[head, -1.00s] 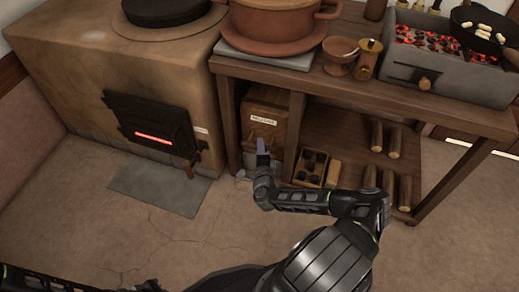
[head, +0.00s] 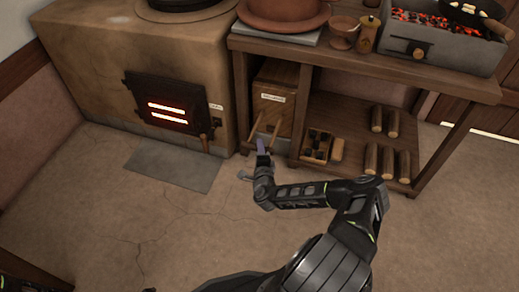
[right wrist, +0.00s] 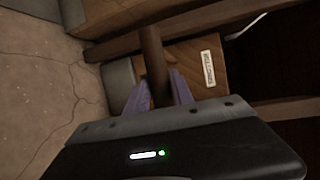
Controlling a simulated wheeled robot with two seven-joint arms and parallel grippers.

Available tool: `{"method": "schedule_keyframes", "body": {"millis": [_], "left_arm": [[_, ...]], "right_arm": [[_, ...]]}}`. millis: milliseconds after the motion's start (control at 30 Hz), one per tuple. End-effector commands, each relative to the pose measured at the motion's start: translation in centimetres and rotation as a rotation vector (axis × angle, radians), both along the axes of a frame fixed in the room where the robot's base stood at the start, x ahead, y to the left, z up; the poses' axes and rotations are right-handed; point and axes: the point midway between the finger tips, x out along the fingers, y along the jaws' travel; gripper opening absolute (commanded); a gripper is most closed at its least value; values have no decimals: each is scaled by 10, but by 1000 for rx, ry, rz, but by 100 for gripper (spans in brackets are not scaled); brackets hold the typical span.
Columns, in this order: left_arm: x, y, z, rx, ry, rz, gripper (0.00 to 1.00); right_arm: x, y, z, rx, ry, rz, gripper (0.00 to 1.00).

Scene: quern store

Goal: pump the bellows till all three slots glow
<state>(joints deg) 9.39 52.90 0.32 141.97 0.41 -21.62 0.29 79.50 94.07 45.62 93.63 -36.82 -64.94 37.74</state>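The firebox door (head: 187,98) on the clay stove shows two glowing slots (head: 168,114), one above the other; I cannot make out a third lit slot. The bellows (head: 272,92), a wooden box with a white label, stands under the table beside the stove. My right gripper (head: 260,146) is at the handle's outer end. In the right wrist view, its purple fingers (right wrist: 160,92) close on both sides of the brown handle bar (right wrist: 153,55). My left gripper is out of view.
A box of dark lumps (head: 317,146) and several logs (head: 385,160) lie on the low shelf right of the bellows. A table leg (head: 302,112) stands close by. A grey slab (head: 173,168) lies before the stove; the floor is otherwise clear.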

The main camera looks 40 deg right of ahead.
Motion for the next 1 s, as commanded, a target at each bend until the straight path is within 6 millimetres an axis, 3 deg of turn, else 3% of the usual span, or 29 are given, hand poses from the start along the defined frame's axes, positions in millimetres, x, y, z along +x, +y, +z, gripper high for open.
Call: {"method": "schedule_keyframes", "body": {"millis": [200,567,1000], "left_arm": [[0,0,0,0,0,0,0],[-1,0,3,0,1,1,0],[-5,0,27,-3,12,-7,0]], "right_arm": [[0,0,0,0,0,0,47],[-4,3,2,0,0,2,47],[-57,36,14,1,1,1,47]]}}
